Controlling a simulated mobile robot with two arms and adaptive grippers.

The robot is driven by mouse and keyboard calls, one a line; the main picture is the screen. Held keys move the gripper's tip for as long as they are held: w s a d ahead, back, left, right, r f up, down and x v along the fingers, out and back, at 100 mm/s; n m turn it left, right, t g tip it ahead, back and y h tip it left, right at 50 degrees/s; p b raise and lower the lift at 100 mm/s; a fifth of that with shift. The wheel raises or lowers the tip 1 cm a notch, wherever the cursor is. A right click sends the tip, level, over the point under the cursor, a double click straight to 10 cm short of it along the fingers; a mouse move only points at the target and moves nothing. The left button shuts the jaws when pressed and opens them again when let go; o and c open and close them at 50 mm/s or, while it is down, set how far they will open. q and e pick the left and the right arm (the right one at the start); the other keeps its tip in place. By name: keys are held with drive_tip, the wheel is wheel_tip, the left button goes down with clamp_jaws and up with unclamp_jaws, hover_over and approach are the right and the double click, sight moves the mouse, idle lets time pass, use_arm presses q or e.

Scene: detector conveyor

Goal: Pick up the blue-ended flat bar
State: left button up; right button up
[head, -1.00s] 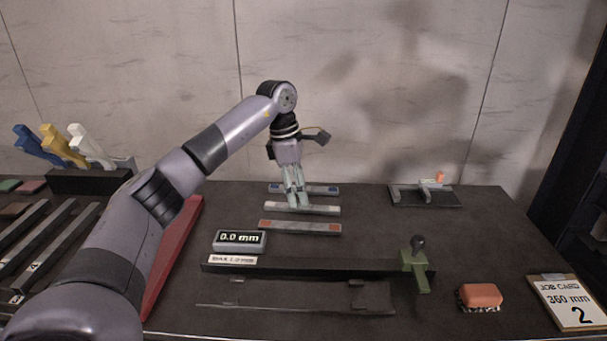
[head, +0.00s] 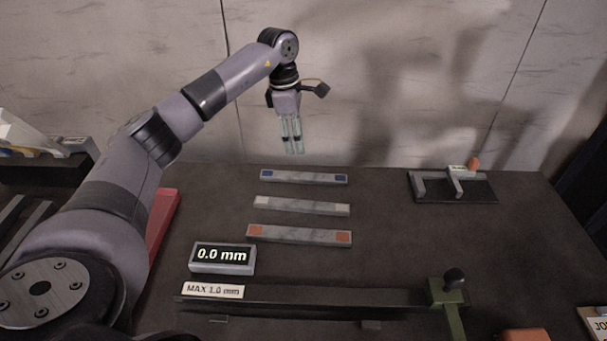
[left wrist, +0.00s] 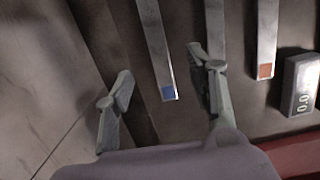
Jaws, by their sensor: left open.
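The blue-ended flat bar (head: 304,176) is a grey strip with a blue patch near each end. It lies flat on the dark bench, farthest back of three parallel bars. My left gripper (head: 293,151) is open and empty, pointing down, its fingertips appearing just above the bar's middle in the head view. In the left wrist view the bar (left wrist: 155,40) runs up the picture, with one blue end (left wrist: 168,93) visible between the two spread fingers, apart from both. Its far end is cut off there. My right gripper is out of view.
The white-ended bar (head: 303,206) and orange-ended bar (head: 299,235) lie nearer. A 0.0 mm display (head: 222,258) stands in front, behind a long dark rail (head: 330,298) with a green clamp (head: 446,293). A small dark fixture (head: 480,190) stands at right; the wall is close behind.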

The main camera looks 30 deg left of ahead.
use_arm(q)
hover_over(303, 176)
drive_tip(key=f, duration=0.6)
drive_tip(key=shift+s+a+f+p, duration=0.2)
drive_tip(key=shift+s+f+p, duration=0.1)
drive_tip(key=shift+f+p, duration=0.1)
drive_tip(key=f, duration=0.1)
drive_tip(key=f+p, duration=0.1)
drive_tip(key=f, duration=0.2)
drive_tip(key=shift+w+f, duration=0.25)
drive_tip(key=shift+f, duration=0.15)
drive_tip(key=shift+d+f, duration=0.1)
drive_tip(key=shift+f, duration=0.15)
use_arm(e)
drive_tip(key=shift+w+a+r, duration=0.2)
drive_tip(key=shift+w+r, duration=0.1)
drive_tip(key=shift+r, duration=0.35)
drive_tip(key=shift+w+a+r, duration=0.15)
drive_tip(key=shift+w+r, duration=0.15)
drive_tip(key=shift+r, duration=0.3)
use_arm(q)
drive_tip(key=shift+c, duration=0.2)
drive_tip(key=c, duration=0.3)
clamp_jaws()
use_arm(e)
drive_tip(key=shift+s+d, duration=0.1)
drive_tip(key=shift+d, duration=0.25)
